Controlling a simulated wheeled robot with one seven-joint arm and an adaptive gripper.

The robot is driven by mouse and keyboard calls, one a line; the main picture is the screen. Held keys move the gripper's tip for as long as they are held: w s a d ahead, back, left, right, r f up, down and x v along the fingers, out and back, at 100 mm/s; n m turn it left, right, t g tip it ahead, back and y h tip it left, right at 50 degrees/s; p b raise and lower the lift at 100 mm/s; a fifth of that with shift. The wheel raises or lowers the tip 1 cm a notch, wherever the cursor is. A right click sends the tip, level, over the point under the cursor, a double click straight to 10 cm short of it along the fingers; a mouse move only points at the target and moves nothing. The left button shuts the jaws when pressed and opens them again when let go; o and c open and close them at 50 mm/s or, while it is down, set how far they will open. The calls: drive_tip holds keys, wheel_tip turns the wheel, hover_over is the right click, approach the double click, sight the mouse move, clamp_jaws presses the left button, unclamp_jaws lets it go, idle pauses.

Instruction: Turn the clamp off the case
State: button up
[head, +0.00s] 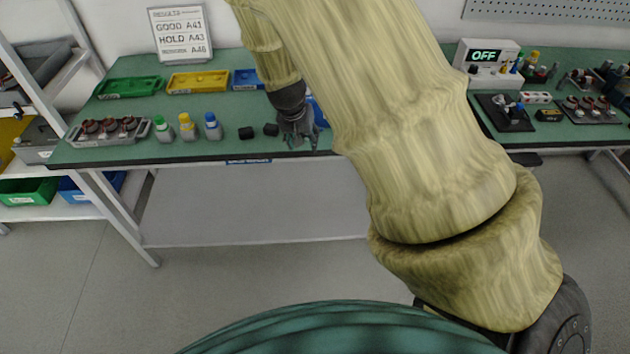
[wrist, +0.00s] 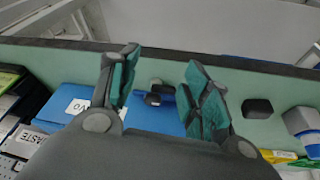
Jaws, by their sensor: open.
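My gripper (head: 298,140) hangs low over the front part of the left bench, just right of two small black blocks. In the wrist view my gripper (wrist: 160,80) is open, its two green-padded fingers well apart and nothing held. A blue case (wrist: 72,100) with a white label lies behind and beside the left finger. In the head view only a strip of the blue case (head: 319,112) shows beside my arm. A small dark piece (wrist: 154,99) lies between the fingers in the picture, near a blue edge; I cannot tell whether it is the clamp.
One black block (head: 246,133) stands left of my gripper. Several capped bottles (head: 187,127) and a tray of stators (head: 108,130) stand farther left. Green (head: 128,87) and yellow (head: 198,82) bins lie behind. A device reading OFF (head: 487,58) stands on the right bench.

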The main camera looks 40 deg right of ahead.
drive_tip(key=s+a+f+n+b, duration=0.1)
drive_tip(key=s+a+f+n, duration=0.1)
drive_tip(key=s+f, duration=0.6)
drive_tip(key=s+a+f+n+g+y+b, duration=0.1)
drive_tip(key=s+a+f+n, duration=0.2)
drive_tip(key=f, duration=1.1)
drive_tip(key=shift+s+a+f+b, duration=0.35)
drive_tip(key=shift+s+a, duration=0.8)
drive_tip(key=shift+s, duration=1.55)
drive_tip(key=s+a+f+n+y, duration=0.1)
drive_tip(key=s+a+f+n, duration=0.1)
drive_tip(key=s, duration=0.7)
drive_tip(key=s+a+f+n+g+y, duration=0.1)
drive_tip(key=s+a+f, duration=0.4)
drive_tip(key=s, duration=0.3)
drive_tip(key=shift+s+a+f+n, duration=0.2)
drive_tip(key=shift+s+a+n, duration=0.2)
drive_tip(key=shift+a, duration=0.1)
